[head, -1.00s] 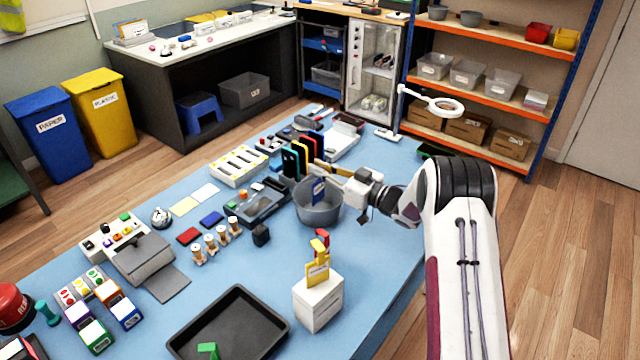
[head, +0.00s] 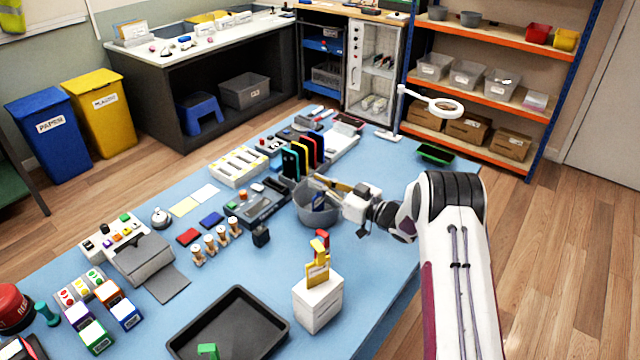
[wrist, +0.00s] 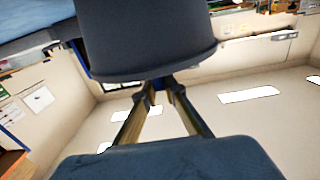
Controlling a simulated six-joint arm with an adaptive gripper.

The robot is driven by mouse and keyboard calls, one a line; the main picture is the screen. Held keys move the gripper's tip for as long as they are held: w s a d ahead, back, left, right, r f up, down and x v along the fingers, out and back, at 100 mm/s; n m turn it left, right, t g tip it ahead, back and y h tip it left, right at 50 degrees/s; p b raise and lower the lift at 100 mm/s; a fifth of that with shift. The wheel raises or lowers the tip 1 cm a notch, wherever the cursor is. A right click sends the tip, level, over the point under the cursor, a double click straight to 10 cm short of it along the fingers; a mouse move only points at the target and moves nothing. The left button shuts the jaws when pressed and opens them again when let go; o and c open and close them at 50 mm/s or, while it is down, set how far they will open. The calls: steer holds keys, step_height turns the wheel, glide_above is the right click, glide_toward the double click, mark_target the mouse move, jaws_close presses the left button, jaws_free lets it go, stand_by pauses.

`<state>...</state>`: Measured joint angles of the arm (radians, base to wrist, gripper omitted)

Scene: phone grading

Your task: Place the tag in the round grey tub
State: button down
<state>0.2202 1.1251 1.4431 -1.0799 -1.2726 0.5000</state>
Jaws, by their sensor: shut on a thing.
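The round grey tub (head: 318,217) stands on the blue table near its right edge. My gripper (head: 324,187) reaches in from the right over the tub's rim, tilted down toward its mouth. It is shut on a small blue tag (head: 319,201), which shows within the tub's opening. I cannot tell whether the tag touches the tub's floor. In the wrist view, my gripper's fingers (wrist: 152,92) come together beside the grey tub wall (wrist: 150,40), which hides most of the tag.
A white box (head: 318,303) with red and yellow tags stands in front of the tub. A black tray (head: 183,345) lies at the front.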

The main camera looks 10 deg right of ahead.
steer(key=shift+f, duration=0.2)
steer(key=c, duration=2.1)
jaws_free()
steer(key=shift+r, duration=0.15)
steer(key=v, duration=1.2)
steer(key=shift+r, duration=0.15)
